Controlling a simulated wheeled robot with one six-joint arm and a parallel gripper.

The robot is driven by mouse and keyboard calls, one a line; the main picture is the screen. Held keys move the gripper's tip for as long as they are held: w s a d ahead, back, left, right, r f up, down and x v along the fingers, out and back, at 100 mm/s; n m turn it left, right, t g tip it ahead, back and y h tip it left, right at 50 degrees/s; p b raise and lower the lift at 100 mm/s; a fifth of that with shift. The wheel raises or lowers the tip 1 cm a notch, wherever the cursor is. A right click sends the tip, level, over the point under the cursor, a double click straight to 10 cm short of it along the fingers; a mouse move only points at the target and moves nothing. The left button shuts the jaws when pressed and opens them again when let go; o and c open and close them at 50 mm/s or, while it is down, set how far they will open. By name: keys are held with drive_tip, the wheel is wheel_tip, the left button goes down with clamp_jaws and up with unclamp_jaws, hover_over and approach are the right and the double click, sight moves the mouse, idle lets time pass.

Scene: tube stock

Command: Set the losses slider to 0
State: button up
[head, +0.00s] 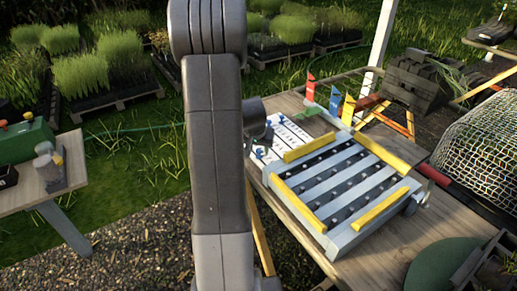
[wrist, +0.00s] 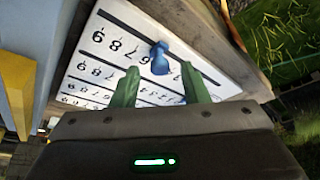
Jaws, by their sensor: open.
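A white number board (head: 291,133) with several printed rows and blue slider knobs lies on the wooden table. In the wrist view the board (wrist: 108,58) appears upside down, with rows of digits and dark slots. One blue knob (wrist: 160,58) sits on the uppermost slot in that view, near a 9. My gripper (wrist: 159,68) is open, with its green fingers either side of this knob in the picture; contact cannot be told. The losses label is not legible, so I cannot tell which row it is. My gripper body hides the lower part of the board.
A grey roller frame with yellow rails (head: 345,180) stands right beside the board on the table (head: 290,103). Red, blue and yellow markers (head: 335,101) stand behind it. A side table (head: 72,165) is at left. Grass lies beyond the board's edge.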

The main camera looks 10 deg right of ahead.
drive_tip(key=shift+w+f, duration=0.1)
drive_tip(key=shift+f, duration=0.25)
drive_tip(key=shift+c, duration=0.2)
clamp_jaws()
drive_tip(key=shift+w, duration=0.15)
drive_tip(key=w+a, duration=0.1)
drive_tip(key=w, duration=0.3)
drive_tip(key=w+a, duration=0.2)
drive_tip(key=w, duration=0.2)
drive_tip(key=w+a+b, duration=0.1)
drive_tip(key=w, duration=0.3)
drive_tip(key=shift+w+a, duration=0.1)
drive_tip(key=shift+a, duration=0.1)
drive_tip(key=shift+w+r, duration=0.1)
drive_tip(key=shift+w, duration=0.05)
drive_tip(key=shift+o, duration=0.2)
unclamp_jaws()
drive_tip(key=shift+w+a, duration=0.1)
